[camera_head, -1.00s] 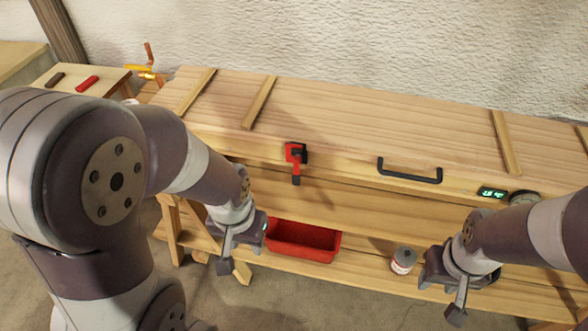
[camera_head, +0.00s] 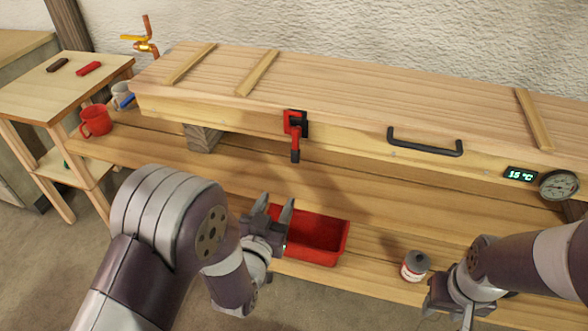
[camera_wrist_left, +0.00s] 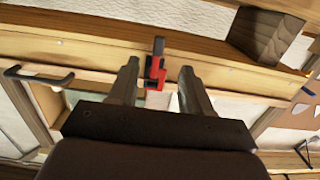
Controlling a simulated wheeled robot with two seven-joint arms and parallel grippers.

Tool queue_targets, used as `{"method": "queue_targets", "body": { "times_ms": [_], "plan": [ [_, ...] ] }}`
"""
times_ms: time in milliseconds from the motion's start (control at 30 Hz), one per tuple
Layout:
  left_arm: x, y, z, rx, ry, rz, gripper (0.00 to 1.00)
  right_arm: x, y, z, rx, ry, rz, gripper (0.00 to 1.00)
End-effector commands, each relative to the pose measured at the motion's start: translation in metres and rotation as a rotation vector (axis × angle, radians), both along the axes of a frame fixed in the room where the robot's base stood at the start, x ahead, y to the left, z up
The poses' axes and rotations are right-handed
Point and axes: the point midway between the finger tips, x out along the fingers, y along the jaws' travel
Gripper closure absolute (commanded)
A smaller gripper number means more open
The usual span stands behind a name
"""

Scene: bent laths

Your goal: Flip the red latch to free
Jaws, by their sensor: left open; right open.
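The red latch (camera_head: 295,125) is on the front face of the long wooden box (camera_head: 350,100), left of the black handle. Its lever hangs downward and has a dark tip. In the left wrist view the latch (camera_wrist_left: 156,66) shows between my fingers, beyond them and apart from them. My left gripper (camera_head: 275,207) is open and empty, below and in front of the latch, near the red bin; it also shows in the left wrist view (camera_wrist_left: 156,78). My right gripper (camera_head: 448,310) is at the lower right, with its fingers partly hidden.
A black handle (camera_head: 425,145), a display (camera_head: 520,174) and a dial gauge (camera_head: 558,185) are on the box front. A red bin (camera_head: 318,238) and a small can (camera_head: 415,266) stand on the bench. A red mug (camera_head: 95,120) is at the left.

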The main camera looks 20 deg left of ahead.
Motion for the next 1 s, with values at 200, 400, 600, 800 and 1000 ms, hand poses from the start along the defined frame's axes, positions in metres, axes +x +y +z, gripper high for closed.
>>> {"method": "queue_targets", "body": {
  "times_ms": [200, 400, 600, 800, 1000],
  "plan": [
    [0.020, 0.000, 0.015, -0.002, -0.073, 0.002, 0.51, 0.000, 0.000, -0.001, 0.000, 0.000, 0.000, 0.57],
    [0.073, -0.002, 0.014, -0.002, -0.071, 0.003, 0.51, 0.000, 0.000, -0.002, 0.000, 0.001, 0.000, 0.57],
    [0.113, -0.003, 0.014, -0.002, -0.069, 0.001, 0.51, 0.000, 0.000, -0.003, 0.000, 0.001, 0.000, 0.57],
    [0.126, -0.004, 0.014, -0.002, -0.068, 0.001, 0.51, 0.000, 0.000, -0.004, 0.000, 0.001, 0.000, 0.57],
    [0.127, -0.004, 0.014, -0.002, -0.068, 0.001, 0.51, 0.000, 0.000, -0.004, 0.000, 0.001, 0.000, 0.57]
  ]
}}
